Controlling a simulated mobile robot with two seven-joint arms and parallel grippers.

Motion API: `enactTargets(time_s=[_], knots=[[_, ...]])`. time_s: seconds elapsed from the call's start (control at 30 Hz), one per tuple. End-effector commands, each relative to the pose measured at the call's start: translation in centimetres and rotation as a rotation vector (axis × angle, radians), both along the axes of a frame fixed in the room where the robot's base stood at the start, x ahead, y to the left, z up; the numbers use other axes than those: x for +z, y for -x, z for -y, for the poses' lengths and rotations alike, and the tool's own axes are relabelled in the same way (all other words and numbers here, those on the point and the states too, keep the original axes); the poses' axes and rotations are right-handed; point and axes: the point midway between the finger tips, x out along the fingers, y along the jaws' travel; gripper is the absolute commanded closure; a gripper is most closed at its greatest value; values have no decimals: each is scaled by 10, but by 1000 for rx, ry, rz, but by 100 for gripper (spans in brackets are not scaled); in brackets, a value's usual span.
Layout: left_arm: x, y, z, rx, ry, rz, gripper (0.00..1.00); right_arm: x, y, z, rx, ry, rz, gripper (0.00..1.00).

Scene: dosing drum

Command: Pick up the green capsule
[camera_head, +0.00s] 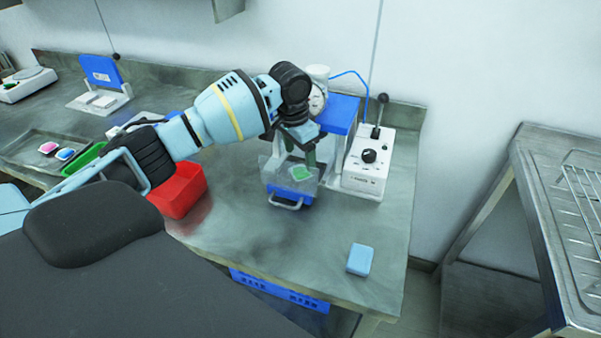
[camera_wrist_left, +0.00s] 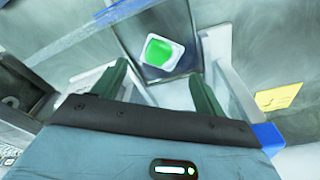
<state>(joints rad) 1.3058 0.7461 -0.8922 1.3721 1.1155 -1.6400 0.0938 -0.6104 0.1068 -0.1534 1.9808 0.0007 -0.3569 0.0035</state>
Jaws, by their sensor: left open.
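The green capsule (camera_head: 302,173) lies in a grey, see-through drawer or tray (camera_head: 273,172) with a blue front and a metal handle, below the blue-topped machine. In the left wrist view the capsule (camera_wrist_left: 161,51) is a green-topped piece with a pale rim, just beyond the fingertips. My left gripper (camera_head: 300,153) reaches down over the tray, open and empty. In the left wrist view its two dark green fingers (camera_wrist_left: 158,71) stand apart, with the capsule showing between and past their tips. My right gripper is not in view.
A white control box (camera_head: 367,163) with a black knob stands right of the machine. A red bin (camera_head: 180,190) is to the left. A light blue block (camera_head: 360,259) lies near the front right. The bench around the block is clear. A metal rack table (camera_head: 560,215) stands apart at right.

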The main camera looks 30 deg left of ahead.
Motion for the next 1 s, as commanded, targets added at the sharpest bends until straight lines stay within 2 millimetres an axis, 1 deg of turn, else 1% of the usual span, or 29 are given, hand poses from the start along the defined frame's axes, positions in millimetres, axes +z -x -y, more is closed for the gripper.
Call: enactTargets(time_s=[0.2, 0.3, 0.4, 0.63, 0.67, 0.9, 1.0], knots=[[-32, 2, -3, 1, -2, -5, 28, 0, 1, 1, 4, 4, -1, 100], [-44, 0, -2, 1, -1, -5, 28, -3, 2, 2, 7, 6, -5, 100], [-49, -1, -1, 1, -1, -3, 28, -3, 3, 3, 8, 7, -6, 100], [-49, -1, -1, 0, 0, -1, 28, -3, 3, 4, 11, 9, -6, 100], [-49, -1, -1, 1, 0, -1, 31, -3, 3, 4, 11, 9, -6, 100], [-49, -1, -1, 1, 0, -1, 62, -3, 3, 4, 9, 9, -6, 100], [-49, -1, -1, 1, 0, -1, 74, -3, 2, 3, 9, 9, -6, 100]])
